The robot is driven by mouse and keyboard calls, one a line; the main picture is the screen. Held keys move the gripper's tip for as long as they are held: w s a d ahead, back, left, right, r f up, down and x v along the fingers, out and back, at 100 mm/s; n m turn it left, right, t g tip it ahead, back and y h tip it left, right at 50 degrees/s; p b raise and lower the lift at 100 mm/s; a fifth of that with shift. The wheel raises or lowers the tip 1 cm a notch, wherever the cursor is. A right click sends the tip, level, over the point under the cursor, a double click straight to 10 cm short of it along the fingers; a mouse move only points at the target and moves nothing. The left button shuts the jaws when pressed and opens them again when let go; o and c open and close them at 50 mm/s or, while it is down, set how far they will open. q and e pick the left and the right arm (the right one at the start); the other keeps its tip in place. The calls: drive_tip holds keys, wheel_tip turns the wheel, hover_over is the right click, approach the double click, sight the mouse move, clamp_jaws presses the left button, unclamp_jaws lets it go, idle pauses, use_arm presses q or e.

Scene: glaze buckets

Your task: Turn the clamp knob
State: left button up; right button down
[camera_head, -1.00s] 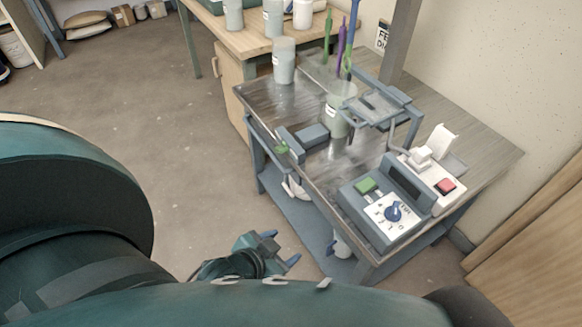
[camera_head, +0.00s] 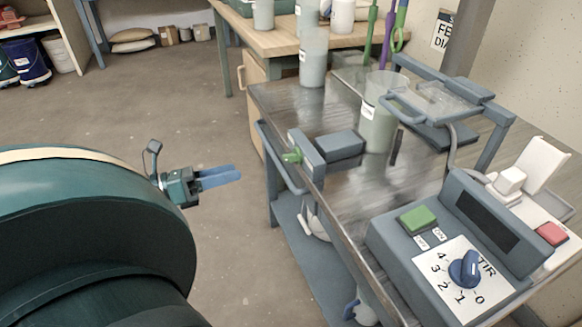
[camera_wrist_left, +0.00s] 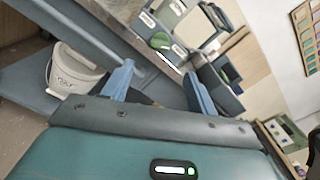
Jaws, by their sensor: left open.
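The clamp knob (camera_head: 291,157) is small and green. It sticks out on the left of a blue-grey clamp (camera_head: 322,150) at the left edge of the metal cart top. My left gripper (camera_head: 238,174) is open and empty, its blue fingers pointing right, with a gap between the fingertips and the knob. The left wrist view shows its two fingers (camera_wrist_left: 158,70) spread apart. My right gripper is out of view.
A control box (camera_head: 420,250) with a green button and blue dial stands on the cart's near end. A glaze bucket (camera_head: 378,125) stands behind the clamp. The cart's side rail (camera_head: 268,150) runs below the knob. Floor (camera_head: 200,120) left of the cart is clear.

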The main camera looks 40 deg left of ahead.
sight(285, 158)
use_arm(q)
drive_tip(key=b+x, duration=0.1)
drive_tip(key=x, duration=1.1)
drive_tip(key=shift+w+d, duration=0.15)
drive_tip(key=shift+w, duration=0.05)
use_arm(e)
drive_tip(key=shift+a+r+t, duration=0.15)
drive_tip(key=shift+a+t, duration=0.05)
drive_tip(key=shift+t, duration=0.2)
use_arm(q)
drive_tip(key=c, duration=1)
